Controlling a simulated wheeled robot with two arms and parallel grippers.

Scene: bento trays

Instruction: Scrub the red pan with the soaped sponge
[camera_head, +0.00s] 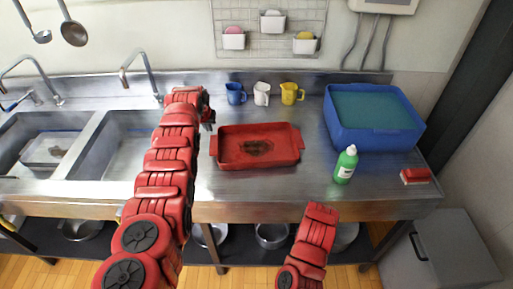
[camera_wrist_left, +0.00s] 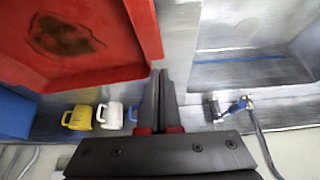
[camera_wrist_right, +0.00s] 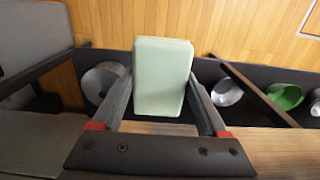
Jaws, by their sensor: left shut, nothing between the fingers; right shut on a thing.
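The red pan (camera_head: 282,145) lies on the steel counter with a dark burnt stain on its floor; it also shows in the left wrist view (camera_wrist_left: 120,25). My left gripper (camera_head: 208,117) is shut and empty beside the pan's left end; its closed fingers (camera_wrist_left: 160,85) show in the left wrist view. My right gripper (camera_wrist_right: 162,100) is shut on a pale green sponge (camera_wrist_right: 162,70), seen in the right wrist view with floor and lower shelf behind it. The sponge and right fingers are hidden in the head view. I cannot tell whether soap is on the sponge.
A green bottle (camera_head: 346,166) stands right of the pan. A blue tub (camera_head: 375,140) and a red-topped block (camera_head: 416,175) are farther right. Blue (camera_head: 235,95), white (camera_head: 261,94) and yellow (camera_head: 290,94) mugs stand behind. Sinks (camera_head: 110,150) lie left.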

